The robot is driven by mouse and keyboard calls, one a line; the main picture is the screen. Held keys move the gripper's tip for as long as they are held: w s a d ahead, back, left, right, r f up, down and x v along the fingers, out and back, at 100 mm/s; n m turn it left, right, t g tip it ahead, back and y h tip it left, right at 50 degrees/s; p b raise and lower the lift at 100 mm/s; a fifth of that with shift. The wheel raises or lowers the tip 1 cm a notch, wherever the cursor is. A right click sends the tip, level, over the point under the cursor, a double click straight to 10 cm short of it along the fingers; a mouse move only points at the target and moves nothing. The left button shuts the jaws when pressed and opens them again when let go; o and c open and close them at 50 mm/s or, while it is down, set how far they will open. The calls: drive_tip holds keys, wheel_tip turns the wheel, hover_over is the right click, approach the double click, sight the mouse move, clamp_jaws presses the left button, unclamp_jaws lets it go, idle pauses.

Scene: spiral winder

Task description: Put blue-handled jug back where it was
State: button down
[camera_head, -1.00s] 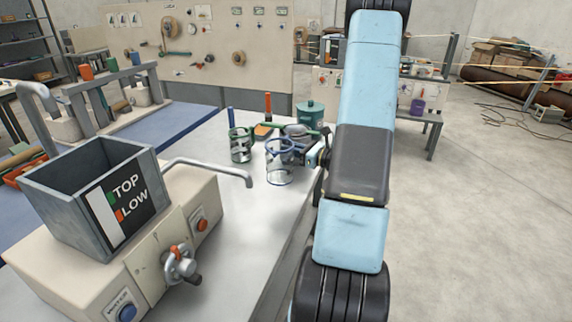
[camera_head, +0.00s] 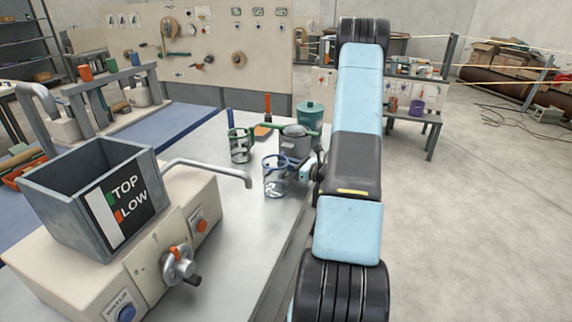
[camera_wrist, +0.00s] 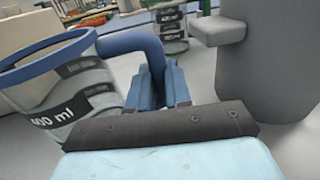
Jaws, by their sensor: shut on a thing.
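The blue-handled jug (camera_head: 274,181) is clear, with a blue rim, and looks upright over the grey bench top. I cannot tell whether its base touches the bench. In the wrist view the jug (camera_wrist: 62,95) is at the left, with "400 ml" on its wall, and its blue handle (camera_wrist: 135,42) runs to my gripper. My gripper (camera_wrist: 160,85) is shut on this handle. In the head view my gripper (camera_head: 297,174) is at the jug's right side, partly hidden by my arm.
A green-handled jug (camera_head: 240,149) stands behind and left. A grey container (camera_head: 296,143) is close behind my gripper, and a teal canister (camera_head: 311,114) is farther back. A spout (camera_head: 215,170) from the beige machine (camera_head: 205,225) ends left of the jug. Bench (camera_head: 250,225) in front is clear.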

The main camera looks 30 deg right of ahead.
drive_tip(key=c, duration=1)
unclamp_jaws()
drive_tip(key=v, duration=1.2)
